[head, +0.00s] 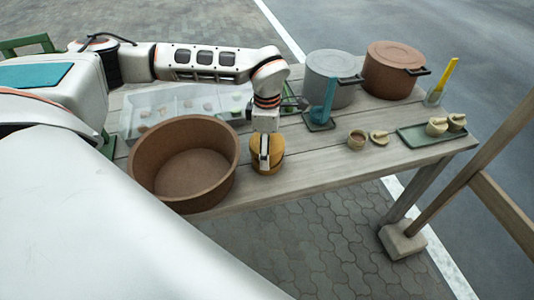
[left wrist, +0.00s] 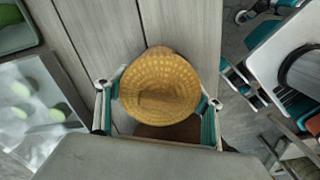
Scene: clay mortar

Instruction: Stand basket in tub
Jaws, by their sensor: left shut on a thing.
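The brown round tub (head: 150,185) stands upright on the table at its near left part, and its inside is empty. The yellow woven basket (head: 277,157) is to the right of the tub, apart from it, near the table's front edge. My left gripper (head: 264,160) points down and is shut on the basket. In the left wrist view the basket (left wrist: 160,85) sits between the two fingers (left wrist: 158,112). A dark brown surface shows just below it there. I cannot tell whether the basket touches the table. My right gripper is not in view.
A pale compartment tray (head: 150,103) with small pieces lies behind the tub. A grey lidded pot (head: 330,75) and a brown lidded pot (head: 392,70) stand at the back. Small pots, a green tray (head: 412,137) and a blue scoop (head: 322,105) are to the right.

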